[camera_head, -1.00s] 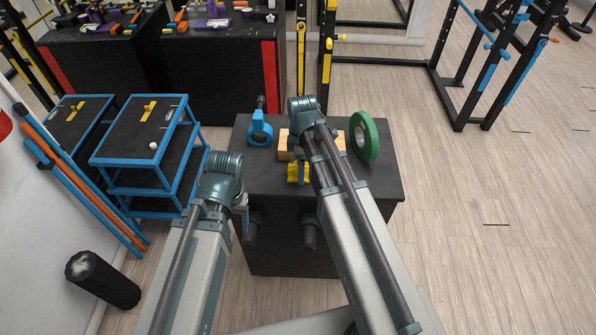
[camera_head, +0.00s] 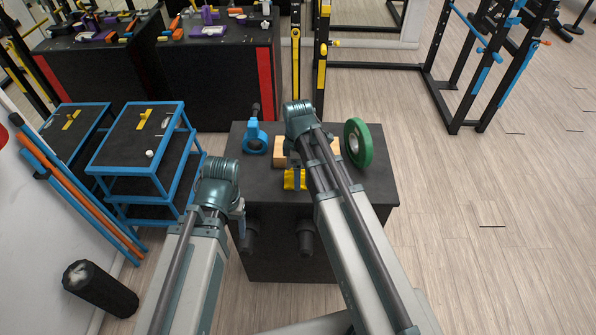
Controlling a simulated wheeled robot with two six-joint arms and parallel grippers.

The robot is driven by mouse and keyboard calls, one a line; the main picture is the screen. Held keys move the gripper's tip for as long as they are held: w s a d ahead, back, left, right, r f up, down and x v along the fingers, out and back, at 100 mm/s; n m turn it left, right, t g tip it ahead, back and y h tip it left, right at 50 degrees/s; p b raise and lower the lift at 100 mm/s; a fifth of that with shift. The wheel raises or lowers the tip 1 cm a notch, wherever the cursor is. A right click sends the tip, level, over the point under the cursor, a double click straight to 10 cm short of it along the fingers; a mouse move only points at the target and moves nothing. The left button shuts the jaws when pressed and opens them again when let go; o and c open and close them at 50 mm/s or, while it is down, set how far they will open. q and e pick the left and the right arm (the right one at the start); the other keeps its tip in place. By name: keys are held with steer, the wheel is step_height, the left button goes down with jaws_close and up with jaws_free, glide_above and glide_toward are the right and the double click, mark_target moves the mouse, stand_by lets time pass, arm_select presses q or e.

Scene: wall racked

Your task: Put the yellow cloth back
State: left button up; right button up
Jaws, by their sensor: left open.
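A small yellow cloth (camera_head: 289,181) lies on top of the black box (camera_head: 375,185) in the middle of the view, near its front edge. My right gripper (camera_head: 296,172) is over the cloth, and a finger overlaps it in the picture. My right arm hides much of this gripper, so I cannot see whether it grips the cloth. My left gripper (camera_head: 241,222) is open and empty at the box's front left corner, apart from the cloth.
On the box are a light wooden block (camera_head: 279,153), a blue ring-shaped object (camera_head: 256,138) and an upright green disc (camera_head: 358,143). A blue-framed cart (camera_head: 132,167) stands left, a black roller (camera_head: 100,288) at lower left.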

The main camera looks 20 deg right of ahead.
step_height(320, 180, up, 13)
steer(key=p, duration=1.2)
steer(key=s+a+f+m+b, duration=0.1)
steer(key=s+a+m, duration=0.4)
steer(key=s, duration=0.2)
steer(key=s+a+f+m+h+b, duration=0.1)
steer(key=s+a+f+m+b, duration=0.1)
steer(key=s+a+m, duration=0.3)
steer(key=shift+s+f+m, duration=0.25)
steer(key=shift+s+m, duration=0.15)
steer(key=shift+s, duration=0.85)
